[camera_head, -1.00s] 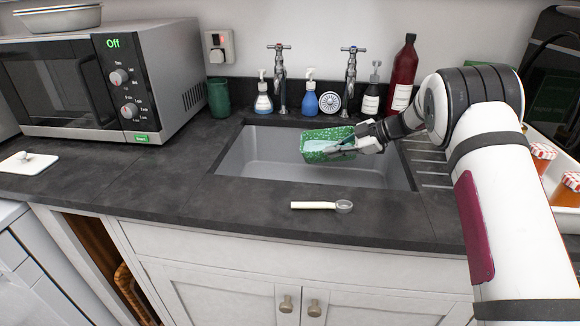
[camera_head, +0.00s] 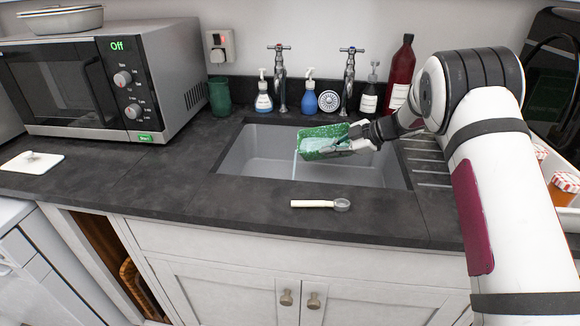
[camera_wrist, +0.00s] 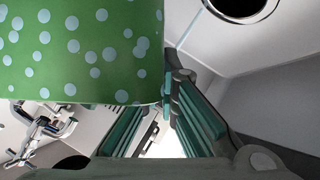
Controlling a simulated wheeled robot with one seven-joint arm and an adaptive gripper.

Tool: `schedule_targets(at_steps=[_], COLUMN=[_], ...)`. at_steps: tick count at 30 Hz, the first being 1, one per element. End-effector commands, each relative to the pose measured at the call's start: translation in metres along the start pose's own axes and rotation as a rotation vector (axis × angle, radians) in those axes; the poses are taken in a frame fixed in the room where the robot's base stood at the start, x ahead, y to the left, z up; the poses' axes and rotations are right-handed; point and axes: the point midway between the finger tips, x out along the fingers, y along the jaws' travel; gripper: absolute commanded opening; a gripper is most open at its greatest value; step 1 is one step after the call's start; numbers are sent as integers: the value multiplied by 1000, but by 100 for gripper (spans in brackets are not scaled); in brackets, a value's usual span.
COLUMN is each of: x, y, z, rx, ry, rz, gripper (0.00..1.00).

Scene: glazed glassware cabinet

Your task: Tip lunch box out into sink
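The lunch box (camera_head: 315,133), green with pale speckles, is held over the sink (camera_head: 250,163), tilted with its left end low. A thin pale stream (camera_head: 295,165) falls from its left end into the basin. My gripper (camera_head: 349,145) is shut on the right side of the box. In the wrist view the dotted green box (camera_wrist: 85,50) fills the upper left, beside my gripper's fingers (camera_wrist: 165,115). The pale stream (camera_wrist: 192,28) also shows there, near the round dark drain (camera_wrist: 240,6). The contact between fingers and box is partly hidden.
Two taps (camera_head: 280,80) and several bottles (camera_head: 310,98) stand behind the sink. A green cup (camera_head: 219,97) is at its back left. A scoop (camera_head: 320,204) lies on the counter in front. A microwave (camera_head: 100,80) stands left, jars (camera_head: 563,188) right.

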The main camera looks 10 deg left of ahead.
Motion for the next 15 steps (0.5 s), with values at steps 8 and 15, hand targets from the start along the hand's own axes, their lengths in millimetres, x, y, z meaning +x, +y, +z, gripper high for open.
schedule_targets(at_steps=[8,15], x=[0,0], y=[-1,-2], z=[-3,-4], rx=[-11,-21], ry=[-7,-12], rz=[6,11], gripper=[0,0])
